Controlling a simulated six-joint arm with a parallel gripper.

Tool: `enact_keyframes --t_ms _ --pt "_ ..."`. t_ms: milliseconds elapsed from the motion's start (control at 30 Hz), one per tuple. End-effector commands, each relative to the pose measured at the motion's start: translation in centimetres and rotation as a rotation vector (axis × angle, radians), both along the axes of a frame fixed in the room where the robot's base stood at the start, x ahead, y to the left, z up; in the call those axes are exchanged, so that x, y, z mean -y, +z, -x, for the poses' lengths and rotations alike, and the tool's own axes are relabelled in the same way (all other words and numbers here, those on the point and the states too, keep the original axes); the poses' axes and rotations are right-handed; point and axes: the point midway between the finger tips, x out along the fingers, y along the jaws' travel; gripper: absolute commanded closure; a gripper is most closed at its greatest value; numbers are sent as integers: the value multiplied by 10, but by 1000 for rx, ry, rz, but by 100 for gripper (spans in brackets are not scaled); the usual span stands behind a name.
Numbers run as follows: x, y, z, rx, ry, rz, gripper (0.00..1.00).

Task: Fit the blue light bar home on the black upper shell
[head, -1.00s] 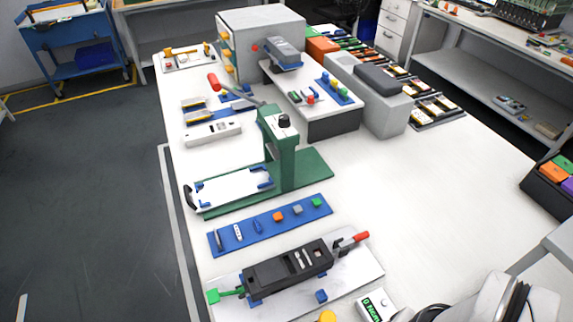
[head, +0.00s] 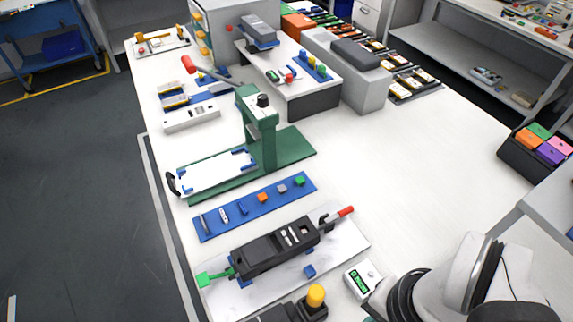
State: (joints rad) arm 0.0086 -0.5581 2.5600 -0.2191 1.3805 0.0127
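The black upper shell (head: 262,250) appears to be the long black body lying on a white plate (head: 345,243) near the front of the table. It has small pale parts on its top, a green clamp (head: 214,277) at its left end and a red-handled clamp (head: 338,216) at its right end. A small dark-blue oval piece (head: 242,208), which looks like the blue light bar, lies on a blue strip (head: 312,187) behind the shell. It is too small to be sure. My gripper is out of view; only part of my pale arm shows at lower right.
The strip also holds a white piece (head: 223,215) and orange, grey and green blocks. A green press stand (head: 268,155) rises behind it. A small meter (head: 362,280) and a yellow-topped button (head: 316,296) stand in front.

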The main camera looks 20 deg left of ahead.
Motion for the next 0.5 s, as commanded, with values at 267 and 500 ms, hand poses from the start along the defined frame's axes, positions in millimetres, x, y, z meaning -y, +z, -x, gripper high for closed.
enact_keyframes --t_ms 267,500 --pt "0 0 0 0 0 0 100" --pt "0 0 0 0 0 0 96"
